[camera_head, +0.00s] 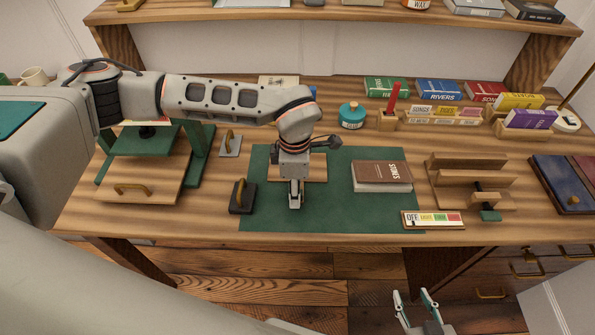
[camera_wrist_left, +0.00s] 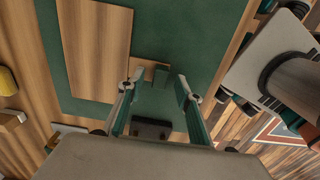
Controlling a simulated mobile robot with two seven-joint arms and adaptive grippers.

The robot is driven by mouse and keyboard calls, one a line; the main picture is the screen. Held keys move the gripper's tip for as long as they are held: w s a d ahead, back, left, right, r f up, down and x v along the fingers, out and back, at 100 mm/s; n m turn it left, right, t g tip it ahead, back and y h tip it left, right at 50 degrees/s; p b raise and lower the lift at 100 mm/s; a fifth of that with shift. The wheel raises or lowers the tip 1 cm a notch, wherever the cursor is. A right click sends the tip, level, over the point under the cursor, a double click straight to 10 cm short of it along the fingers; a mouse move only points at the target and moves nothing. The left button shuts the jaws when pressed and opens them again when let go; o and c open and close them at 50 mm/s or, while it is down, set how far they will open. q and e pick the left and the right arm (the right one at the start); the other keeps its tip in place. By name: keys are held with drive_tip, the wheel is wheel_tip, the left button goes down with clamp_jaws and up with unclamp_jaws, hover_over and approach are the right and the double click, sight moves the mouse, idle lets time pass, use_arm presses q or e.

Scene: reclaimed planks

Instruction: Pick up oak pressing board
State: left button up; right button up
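A flat, plain wooden board, which looks like the oak pressing board (camera_head: 318,172), lies on the back left of the green mat (camera_head: 335,210). My left arm partly covers it in the head view. It shows whole-width in the left wrist view (camera_wrist_left: 95,50), beside the fingers. My left gripper (camera_head: 295,203) points down over the mat at the board's near side. In the left wrist view its fingers (camera_wrist_left: 157,90) are apart; a small wooden piece with a green part (camera_wrist_left: 150,72) shows between them, and contact cannot be told. My right gripper (camera_head: 413,293) is open and empty, in front of the table.
A dark block with a brass handle (camera_head: 242,197) stands just left of the mat. A brown book (camera_head: 383,173) lies on the mat's right. A press with a handled board (camera_head: 140,190) stands left; a wooden stand (camera_head: 465,172) and a labelled strip (camera_head: 433,219) are right.

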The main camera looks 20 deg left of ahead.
use_arm(q)
clamp_jaws()
idle(0.3)
